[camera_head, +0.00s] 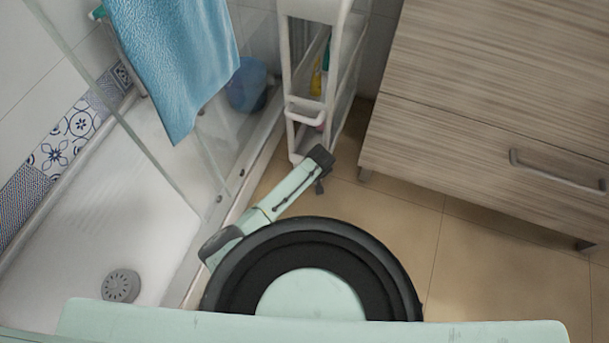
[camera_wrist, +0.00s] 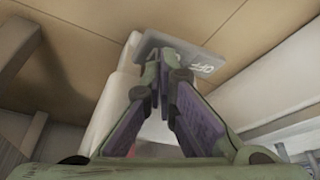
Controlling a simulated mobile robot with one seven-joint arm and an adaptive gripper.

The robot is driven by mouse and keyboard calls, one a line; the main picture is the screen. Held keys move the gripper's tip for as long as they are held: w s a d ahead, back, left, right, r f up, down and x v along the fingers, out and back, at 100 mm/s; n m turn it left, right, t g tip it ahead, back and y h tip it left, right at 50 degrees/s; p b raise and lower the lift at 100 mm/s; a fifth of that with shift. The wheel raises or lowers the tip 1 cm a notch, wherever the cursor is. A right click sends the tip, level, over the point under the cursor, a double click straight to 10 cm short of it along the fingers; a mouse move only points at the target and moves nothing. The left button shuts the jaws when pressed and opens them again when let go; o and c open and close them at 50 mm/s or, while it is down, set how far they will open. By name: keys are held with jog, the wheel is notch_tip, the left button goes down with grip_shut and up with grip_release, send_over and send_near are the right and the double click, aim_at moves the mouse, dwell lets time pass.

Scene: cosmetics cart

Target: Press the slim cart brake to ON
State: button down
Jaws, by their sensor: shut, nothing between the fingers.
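The slim white cart (camera_head: 289,55) stands between the shower and the wooden cabinet in the head view. In the wrist view, its white lower part (camera_wrist: 118,88) shows behind my fingers. The brake is a grey plate (camera_wrist: 205,62) with "OFF" lettering, at the top middle of the wrist view. My gripper (camera_wrist: 165,58) is shut and empty. Its fingertips overlap the near part of the brake plate in the picture; I cannot tell whether they touch it. In the head view, my gripper (camera_head: 321,186) is small and low by the cart's front end, and the brake cannot be made out.
The wooden cabinet (camera_head: 470,90) with a metal handle stands close on the right. The glass shower edge and white shower tray (camera_head: 150,215) lie on the left. A blue towel (camera_head: 180,60) hangs there. Tan floor (camera_head: 400,215) is free in front of the cabinet.

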jog(key=shift+f+b, duration=0.7)
jog(key=shift+f, duration=0.2)
jog(key=shift+r, duration=0.15)
notch_tip(320, 180, up, 7)
jog(key=p, duration=0.6)
dwell(0.4)
dwell(0.4)
